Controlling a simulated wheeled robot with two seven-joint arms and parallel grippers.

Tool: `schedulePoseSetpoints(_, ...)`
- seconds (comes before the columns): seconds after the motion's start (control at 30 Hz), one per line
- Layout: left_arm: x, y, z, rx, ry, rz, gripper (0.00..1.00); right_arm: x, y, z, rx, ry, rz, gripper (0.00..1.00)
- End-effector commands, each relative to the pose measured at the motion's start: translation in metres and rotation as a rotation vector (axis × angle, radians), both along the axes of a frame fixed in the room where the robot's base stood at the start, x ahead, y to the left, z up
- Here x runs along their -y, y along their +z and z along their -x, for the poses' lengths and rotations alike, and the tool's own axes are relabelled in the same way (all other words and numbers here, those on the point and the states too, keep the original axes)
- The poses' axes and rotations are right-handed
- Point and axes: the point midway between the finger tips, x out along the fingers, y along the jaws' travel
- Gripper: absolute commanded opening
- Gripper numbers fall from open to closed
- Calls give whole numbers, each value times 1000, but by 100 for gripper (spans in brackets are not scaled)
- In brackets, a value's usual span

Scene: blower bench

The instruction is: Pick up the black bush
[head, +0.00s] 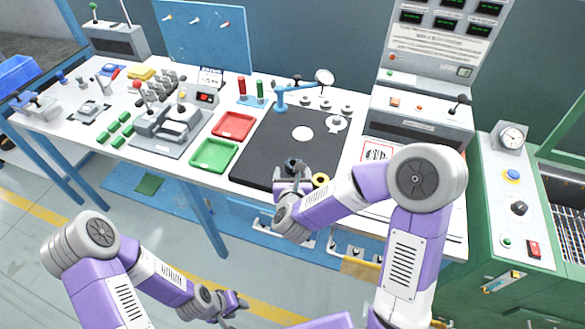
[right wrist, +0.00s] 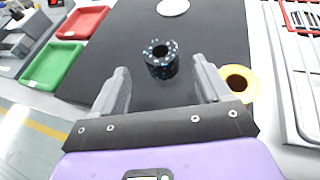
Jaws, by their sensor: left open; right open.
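The black bush (right wrist: 161,62) stands on the black mat (right wrist: 110,45) in the right wrist view, a short dark cylinder with a hole in its top and small light blue specks. My right gripper (right wrist: 160,88) is open. Its two grey fingers stand left and right of the bush's line, and the bush shows just beyond the fingertips, apart from them. In the head view the bush (head: 291,162) is small and partly hidden by my right gripper (head: 293,175). My left gripper (head: 238,301) is open and empty, low in front of the bench.
A yellow ring (right wrist: 238,82) lies close to the right finger. A green tray (head: 214,155) and a red tray (head: 234,125) stand left of the mat. A blue-armed stand (head: 283,98) is at the mat's back. A white panel with grooves lies at the right.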

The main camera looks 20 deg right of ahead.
Motion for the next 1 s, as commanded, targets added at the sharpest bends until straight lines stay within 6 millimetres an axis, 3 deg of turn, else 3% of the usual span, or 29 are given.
schedulePoseSetpoints(0.4, 0, -8, 0, 0, 0, 0, 43, 16, -19, -50, -2, -1, 0, 77)
schedulePoseSetpoints(0.7, 0, -8, 0, 0, 0, 0, 43, 17, -20, -56, 0, 0, 0, 77)
schedulePoseSetpoints(1.0, 0, -8, 0, 0, 0, 0, 43, 17, -20, -56, 0, 0, 0, 33)
